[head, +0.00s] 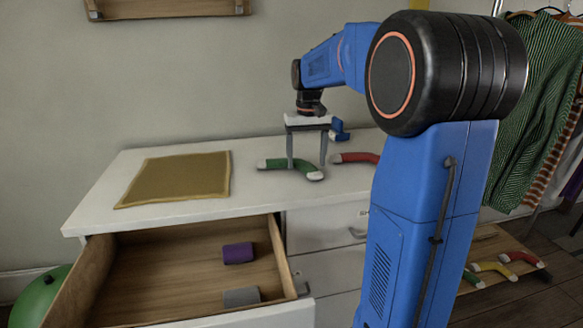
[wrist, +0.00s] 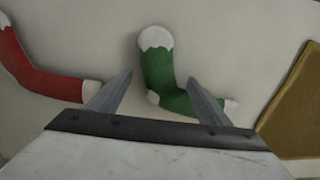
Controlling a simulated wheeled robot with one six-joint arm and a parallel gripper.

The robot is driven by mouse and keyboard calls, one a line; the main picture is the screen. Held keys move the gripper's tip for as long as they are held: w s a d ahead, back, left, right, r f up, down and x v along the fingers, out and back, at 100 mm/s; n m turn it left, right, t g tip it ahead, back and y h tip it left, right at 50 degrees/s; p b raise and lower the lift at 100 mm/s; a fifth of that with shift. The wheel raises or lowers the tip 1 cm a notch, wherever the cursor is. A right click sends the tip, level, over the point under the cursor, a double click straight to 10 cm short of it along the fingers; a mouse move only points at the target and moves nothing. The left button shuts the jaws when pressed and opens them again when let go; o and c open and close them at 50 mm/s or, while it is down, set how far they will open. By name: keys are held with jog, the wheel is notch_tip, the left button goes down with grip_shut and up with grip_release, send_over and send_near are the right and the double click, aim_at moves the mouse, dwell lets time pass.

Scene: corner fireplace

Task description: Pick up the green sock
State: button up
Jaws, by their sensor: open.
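The green sock (head: 292,166) lies on the white dresser top, with pale ends and a bend in the middle. My gripper (head: 307,165) points down over it with its fingers apart, one to each side in the head view. In the wrist view the green sock (wrist: 158,72) shows between and beyond the open fingertips (wrist: 160,85); its lower end passes near the right finger. I cannot tell if the fingers touch it. A red sock (head: 355,158) lies just to its right in the head view and at the left in the wrist view (wrist: 40,80).
A mustard mat (head: 175,180) lies on the dresser's left. The drawer below (head: 190,265) is open, holding a purple roll (head: 238,253) and a grey roll (head: 241,296). More socks (head: 495,268) lie low at the right, below hanging clothes (head: 535,110).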

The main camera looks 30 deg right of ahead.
jog(key=shift+f, duration=0.1)
jog(key=c, duration=1.1)
